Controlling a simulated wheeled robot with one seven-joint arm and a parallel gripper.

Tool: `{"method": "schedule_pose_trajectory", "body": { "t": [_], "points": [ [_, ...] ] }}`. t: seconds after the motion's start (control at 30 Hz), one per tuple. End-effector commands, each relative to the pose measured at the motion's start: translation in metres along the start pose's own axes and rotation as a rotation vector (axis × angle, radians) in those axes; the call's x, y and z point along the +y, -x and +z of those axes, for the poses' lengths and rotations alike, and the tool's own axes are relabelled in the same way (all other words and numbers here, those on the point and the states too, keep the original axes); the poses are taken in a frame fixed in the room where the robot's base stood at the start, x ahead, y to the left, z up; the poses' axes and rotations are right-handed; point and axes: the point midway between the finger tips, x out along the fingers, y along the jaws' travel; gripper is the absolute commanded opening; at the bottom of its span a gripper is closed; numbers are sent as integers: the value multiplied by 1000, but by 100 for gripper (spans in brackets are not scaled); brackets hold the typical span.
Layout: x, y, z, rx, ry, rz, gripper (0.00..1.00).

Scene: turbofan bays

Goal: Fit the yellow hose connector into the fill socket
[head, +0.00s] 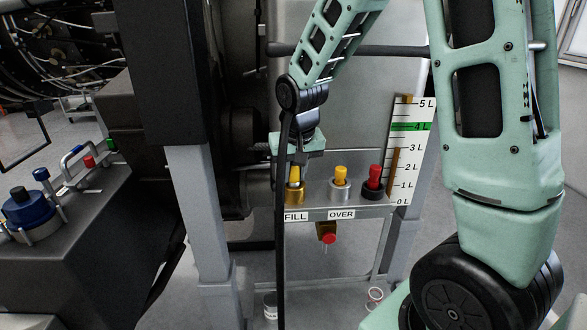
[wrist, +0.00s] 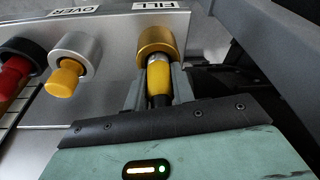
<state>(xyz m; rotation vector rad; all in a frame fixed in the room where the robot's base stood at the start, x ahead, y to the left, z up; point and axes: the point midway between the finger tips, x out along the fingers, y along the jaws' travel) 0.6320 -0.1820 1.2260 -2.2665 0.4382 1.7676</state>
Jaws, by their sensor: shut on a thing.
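The yellow hose connector (wrist: 158,82) is between the fingers of my gripper (wrist: 156,88), which is shut on it. Its metal front end meets the brass fill socket (wrist: 156,42) under the FILL label; how deep it sits inside cannot be told. In the head view the connector (head: 294,173) stands roughly upright above the fill socket (head: 294,194), in line with it. My gripper (head: 294,160) comes down from above there and partly hides the connector. A black hose (head: 281,240) hangs down in front of the shelf.
To the right on the shelf are the OVER socket with a yellow plug (head: 340,176) and a black socket with a red plug (head: 374,177). A level scale (head: 408,150) stands behind. A red-ended valve (head: 328,236) hangs below. A grey post (head: 198,210) is close on the left.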

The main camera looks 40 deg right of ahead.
Motion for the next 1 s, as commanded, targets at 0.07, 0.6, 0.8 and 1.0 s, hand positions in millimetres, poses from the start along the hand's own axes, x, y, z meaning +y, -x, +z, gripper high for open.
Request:
{"method": "schedule_pose_trajectory", "body": {
  "t": [0.07, 0.6, 0.8, 1.0],
  "points": [
    [0, 0, 0, 3, 0, -1, 0],
    [0, -14, 4, -2, 0, 0, 0],
    [0, -17, 7, -9, 1, 2, 36],
    [0, -16, 7, -10, 1, 2, 43]
  ]
}}
